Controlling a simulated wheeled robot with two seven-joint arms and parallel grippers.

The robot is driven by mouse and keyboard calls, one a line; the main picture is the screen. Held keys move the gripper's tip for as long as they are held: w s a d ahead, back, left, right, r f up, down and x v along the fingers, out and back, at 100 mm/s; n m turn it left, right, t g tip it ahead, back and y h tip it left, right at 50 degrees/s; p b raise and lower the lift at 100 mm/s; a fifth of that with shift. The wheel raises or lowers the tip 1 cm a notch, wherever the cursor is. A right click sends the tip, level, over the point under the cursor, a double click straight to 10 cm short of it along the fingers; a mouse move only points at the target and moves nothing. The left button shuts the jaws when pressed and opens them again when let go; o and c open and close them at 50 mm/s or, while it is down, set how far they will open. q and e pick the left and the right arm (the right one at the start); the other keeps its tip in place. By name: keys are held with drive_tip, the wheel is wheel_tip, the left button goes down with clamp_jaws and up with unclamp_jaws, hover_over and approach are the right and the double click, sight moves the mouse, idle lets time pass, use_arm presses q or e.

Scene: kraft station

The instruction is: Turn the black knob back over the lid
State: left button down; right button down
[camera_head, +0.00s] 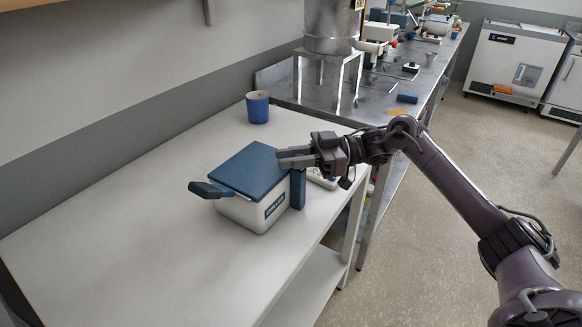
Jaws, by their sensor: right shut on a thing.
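A white box with a dark blue lid (247,171) stands on the light table, and the lid lies flat on it. A dark handle (208,189) sticks out at its left side. A dark blue post (298,190) stands at its right side. My right gripper (281,157) is at the right edge of the lid, just above the post. It is shut on a small dark thing, which I take to be the black knob. The fingers hide most of it. My left gripper is not in view.
A blue cup (257,107) stands at the back of the table. A steel bench (385,85) with lab equipment adjoins at the back right. The table's left and front part is clear.

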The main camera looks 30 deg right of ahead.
drive_tip(key=shift+r, duration=0.1)
idle(0.4)
drive_tip(key=c, duration=1.3)
unclamp_jaws()
drive_tip(key=shift+o, duration=0.2)
drive_tip(key=b+v, duration=0.3)
drive_tip(key=v, duration=0.4)
drive_tip(key=shift+d, duration=0.35)
